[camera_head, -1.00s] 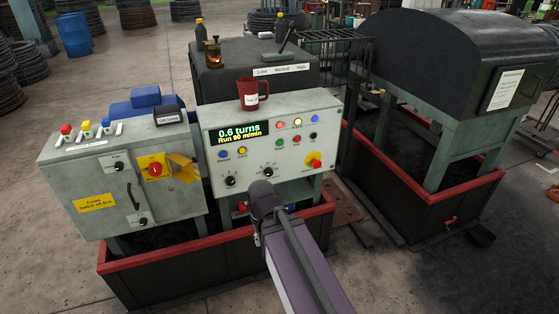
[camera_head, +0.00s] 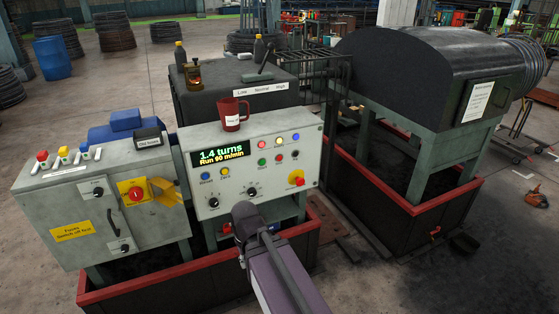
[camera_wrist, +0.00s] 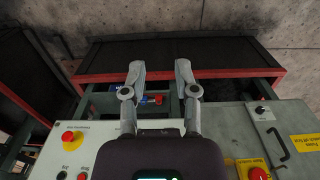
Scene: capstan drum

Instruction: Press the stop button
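The grey control panel (camera_head: 212,183) has a lit display (camera_head: 221,154) reading "1.4 turns, Run 90 m/min". On its right part sit a green button (camera_head: 262,162), a small red button (camera_head: 278,158) and a black button (camera_head: 294,154); their labels are too small to read surely. Below them is a red mushroom button on a yellow base (camera_head: 297,178). In the wrist view the small red button (camera_wrist: 82,176) and mushroom button (camera_wrist: 69,137) lie left of my gripper (camera_wrist: 160,70). Its two fingers are apart, with nothing between them, touching no button. My arm hides the gripper in the head view.
A red mug (camera_head: 232,115) stands on the panel top. A grey cabinet (camera_head: 70,210) with a red-and-yellow switch (camera_head: 136,192) adjoins on the left. A red-rimmed tray (camera_head: 165,276) surrounds the base. A black-hooded drum machine (camera_head: 400,75) stands to the right.

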